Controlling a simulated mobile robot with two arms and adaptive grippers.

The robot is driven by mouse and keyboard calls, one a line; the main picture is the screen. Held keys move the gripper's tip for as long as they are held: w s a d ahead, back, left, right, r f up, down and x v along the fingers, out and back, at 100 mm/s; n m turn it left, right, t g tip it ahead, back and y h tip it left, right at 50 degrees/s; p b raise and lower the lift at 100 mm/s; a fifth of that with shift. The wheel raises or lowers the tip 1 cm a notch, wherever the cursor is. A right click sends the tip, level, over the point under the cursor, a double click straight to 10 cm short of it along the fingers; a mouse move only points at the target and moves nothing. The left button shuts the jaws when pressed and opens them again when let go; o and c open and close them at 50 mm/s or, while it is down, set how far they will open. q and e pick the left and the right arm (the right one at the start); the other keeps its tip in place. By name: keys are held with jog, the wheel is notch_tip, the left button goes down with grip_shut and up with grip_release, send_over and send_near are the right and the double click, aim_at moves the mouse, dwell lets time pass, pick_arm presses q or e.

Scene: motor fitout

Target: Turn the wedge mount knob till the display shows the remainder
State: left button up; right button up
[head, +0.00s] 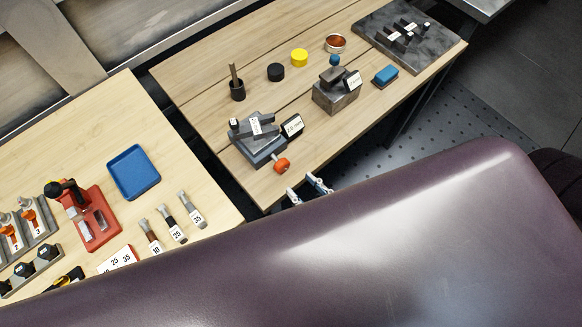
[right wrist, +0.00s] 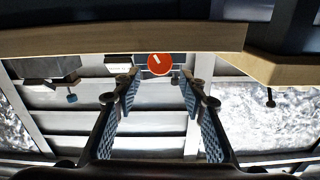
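The wedge mount (head: 262,150) is a grey block with stacked dark plates near the front edge of the wooden bench. Its orange knob (head: 282,164) is on the side facing me. A black display (head: 293,126) beside it has a white face that seems to read about 2.5 mm. My right gripper (head: 308,190) is just off the bench edge, apart from the knob and open. In the right wrist view, the red-orange knob (right wrist: 160,64), with a pale mark, appears beyond and between the open fingers (right wrist: 158,82). My left gripper is out of view.
A second grey block mount (head: 335,97) with a label stands right of the wedge mount. A black pot (head: 238,90), black and yellow discs and a blue block (head: 385,75) are on the bench. A blue tray (head: 132,172) lies on the left table. The lower head view is blocked.

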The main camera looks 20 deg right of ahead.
jog(key=shift+v, duration=1.65)
dwell(0.5)
jog(key=s+d+f+g+h, duration=0.1)
jog(key=s+d+f+g, duration=0.15)
jog(key=f, duration=0.65)
jog(key=s+d+f+g+h+b, duration=0.1)
jog(key=f+g+h, duration=0.15)
jog(key=f, duration=0.65)
jog(key=s+d+f+g+h, duration=0.1)
jog(key=s+f+g, duration=0.15)
jog(key=f, duration=0.65)
jog(key=s+d+f+g+h, duration=0.1)
jog(key=s+f+g, duration=0.3)
jog(key=s+f, duration=0.3)
jog(key=s+d+f+g+b, duration=0.1)
jog(key=s+d+f+g, duration=0.1)
jog(key=s+f+g, duration=0.2)
jog(key=s+f, duration=0.2)
jog(key=s, duration=0.2)
jog(key=shift+d+f+m+h, duration=0.3)
jog(key=shift+f+m+h, duration=0.05)
jog(key=shift+f+m, duration=0.05)
